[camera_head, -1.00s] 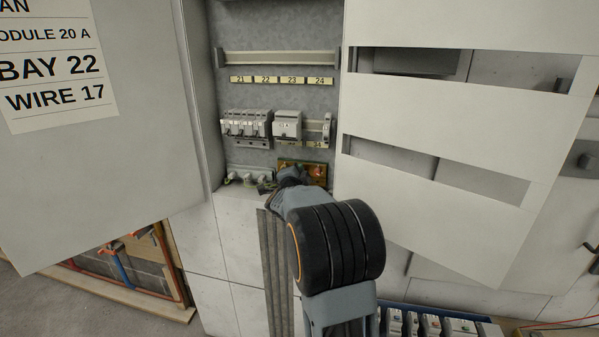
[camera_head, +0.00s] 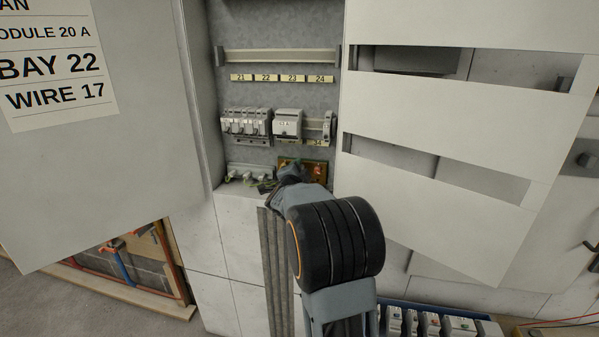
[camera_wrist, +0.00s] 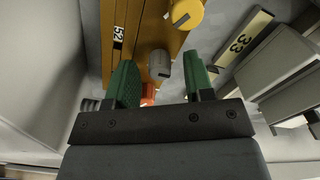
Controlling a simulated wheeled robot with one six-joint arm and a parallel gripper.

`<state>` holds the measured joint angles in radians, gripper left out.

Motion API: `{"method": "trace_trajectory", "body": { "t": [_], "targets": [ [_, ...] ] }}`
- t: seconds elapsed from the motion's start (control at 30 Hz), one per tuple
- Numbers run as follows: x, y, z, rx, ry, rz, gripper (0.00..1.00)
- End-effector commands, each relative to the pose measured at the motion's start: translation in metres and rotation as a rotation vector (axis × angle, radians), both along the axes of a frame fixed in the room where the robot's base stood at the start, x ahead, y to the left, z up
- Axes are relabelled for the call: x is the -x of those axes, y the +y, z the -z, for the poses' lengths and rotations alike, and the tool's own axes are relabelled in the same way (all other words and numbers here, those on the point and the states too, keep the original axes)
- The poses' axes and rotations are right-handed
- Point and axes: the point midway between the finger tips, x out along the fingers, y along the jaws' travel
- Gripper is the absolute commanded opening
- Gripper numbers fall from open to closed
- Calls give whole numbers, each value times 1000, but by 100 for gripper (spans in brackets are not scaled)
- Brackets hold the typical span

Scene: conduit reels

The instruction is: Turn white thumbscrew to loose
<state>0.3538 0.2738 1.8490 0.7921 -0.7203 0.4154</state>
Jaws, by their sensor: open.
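A pale grey-white cylindrical knob (camera_wrist: 160,64), which looks like the white thumbscrew, stands on a brass-coloured plate (camera_wrist: 147,30) in the wrist view. My gripper (camera_wrist: 159,76) is open, with one green finger on each side of the knob. There is a visible gap to both fingers; whether the tips reach to its depth I cannot tell. In the head view the brass plate (camera_head: 318,169) sits low in the cabinet, and my wrist hides the thumbscrew and the fingers.
A 33 label strip (camera_wrist: 243,40) and grey modules lie to the right. Cabinet doors stand open at left (camera_head: 110,170) and right (camera_head: 440,180).

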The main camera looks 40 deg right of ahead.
Motion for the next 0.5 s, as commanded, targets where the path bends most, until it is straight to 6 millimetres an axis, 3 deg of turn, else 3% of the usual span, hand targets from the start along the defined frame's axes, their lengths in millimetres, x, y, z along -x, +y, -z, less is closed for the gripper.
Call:
{"method": "trace_trajectory", "body": {
  "t": [0.27,0.5],
  "targets": [
    [5,6,0,0,-1,0,48],
    [32,38,0,0,-1,-4,48]
  ]
}}
